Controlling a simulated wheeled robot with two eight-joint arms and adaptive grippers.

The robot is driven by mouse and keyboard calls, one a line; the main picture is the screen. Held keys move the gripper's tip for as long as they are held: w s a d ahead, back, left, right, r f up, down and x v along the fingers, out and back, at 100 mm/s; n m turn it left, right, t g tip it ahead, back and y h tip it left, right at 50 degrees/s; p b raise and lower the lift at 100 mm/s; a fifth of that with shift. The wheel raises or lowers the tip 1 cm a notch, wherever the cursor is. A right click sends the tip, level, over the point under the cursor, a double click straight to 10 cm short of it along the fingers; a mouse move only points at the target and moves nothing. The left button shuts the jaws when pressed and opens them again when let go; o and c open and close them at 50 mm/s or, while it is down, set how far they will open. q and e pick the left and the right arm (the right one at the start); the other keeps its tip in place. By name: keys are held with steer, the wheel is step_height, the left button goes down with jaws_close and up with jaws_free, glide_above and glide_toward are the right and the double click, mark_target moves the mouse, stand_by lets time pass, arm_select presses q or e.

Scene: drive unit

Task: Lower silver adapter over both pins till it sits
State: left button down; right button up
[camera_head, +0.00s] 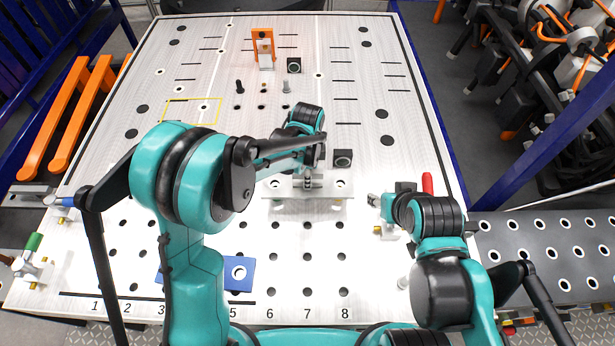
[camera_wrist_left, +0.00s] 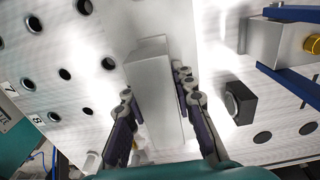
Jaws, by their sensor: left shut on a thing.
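The silver adapter (camera_head: 325,191) is a flat plate with a hole near each end, in the middle of the board in the head view. My left gripper (camera_head: 308,176) is over its middle and shut on it. In the left wrist view, the fingers of the left gripper (camera_wrist_left: 160,100) stand on both sides of a long silver part of the adapter (camera_wrist_left: 152,75). The two pins cannot be made out, so I cannot tell whether the plate touches them. My right gripper (camera_head: 377,201) is to the right of the adapter; its finger state is unclear.
A black block with a ring (camera_head: 343,159) stands just behind the adapter; it also shows in the left wrist view (camera_wrist_left: 240,102). A blue plate (camera_head: 240,271) lies at front left. A red handle (camera_head: 427,183) stands at the right edge. An orange bracket (camera_head: 263,40) stands far back.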

arm_select(q)
steer(key=shift+f+b, duration=0.35)
stand_by(0.6)
steer(key=shift+f+b, duration=2.3)
steer(key=shift+f, duration=0.3)
steer(key=c, duration=1.2)
jaws_free()
step_height(320, 180, up, 12)
steer(key=shift+s+f, duration=0.1)
